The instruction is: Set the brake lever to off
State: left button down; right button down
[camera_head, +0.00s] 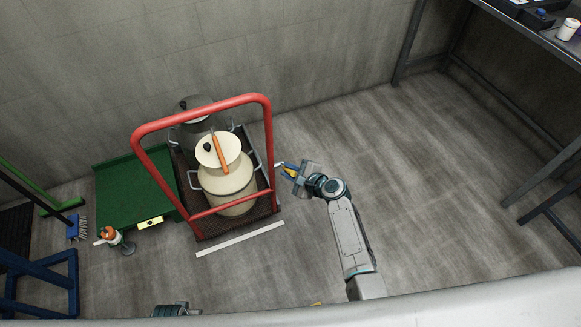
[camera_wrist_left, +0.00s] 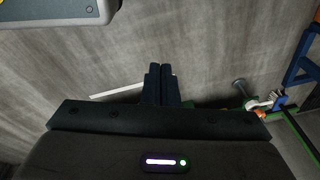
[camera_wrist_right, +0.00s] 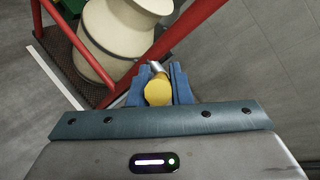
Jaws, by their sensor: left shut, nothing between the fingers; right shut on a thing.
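The red-framed trolley (camera_head: 267,130) stands in the middle of the head view, carrying a cream can (camera_head: 232,184) and a grey can (camera_head: 196,108). A short metal lever with a yellow knob (camera_wrist_right: 158,92) sits beside its red upright in the right wrist view; I take it for the brake lever. My right gripper (camera_wrist_right: 162,84) is shut on the knob, one blue finger on each side. In the head view this gripper (camera_head: 287,169) is at the trolley's right side. I see no on or off mark. My left gripper (camera_wrist_left: 160,85) is shut and empty above the floor.
A green platform (camera_head: 130,195) with a yellow label (camera_head: 150,222) lies left of the trolley. A white strip (camera_head: 240,239) lies before the trolley. A bench (camera_head: 540,35) is at the right; floor between is clear.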

jog(key=p, duration=0.1)
jog(key=r+p, duration=0.1)
jog(key=p, duration=0.1)
jog(key=shift+w+r+g+h, duration=0.15)
jog(key=shift+w+g+h, duration=0.15)
jog(key=shift+w, duration=0.05)
jog(key=p, duration=0.1)
jog(key=g+p, duration=0.1)
jog(key=p, duration=0.1)
jog(key=shift+w+a+r, duration=0.1)
jog(key=shift+w+r, duration=0.15)
jog(key=shift+w, duration=0.1)
jog(key=shift+p, duration=0.45)
pick_arm(q)
jog(key=s+a+f, duration=0.2)
jog(key=s+f, duration=1)
jog(key=s, duration=0.3)
jog(key=shift+s+g, duration=0.25)
jog(key=shift+g, duration=0.05)
pick_arm(e)
jog(key=shift+w, duration=0.1)
pick_arm(q)
jog(key=shift+r, duration=0.15)
pick_arm(e)
jog(key=shift+m+h, duration=0.3)
jog(key=c, duration=1.3)
grip_release()
jog(key=shift+f, duration=0.1)
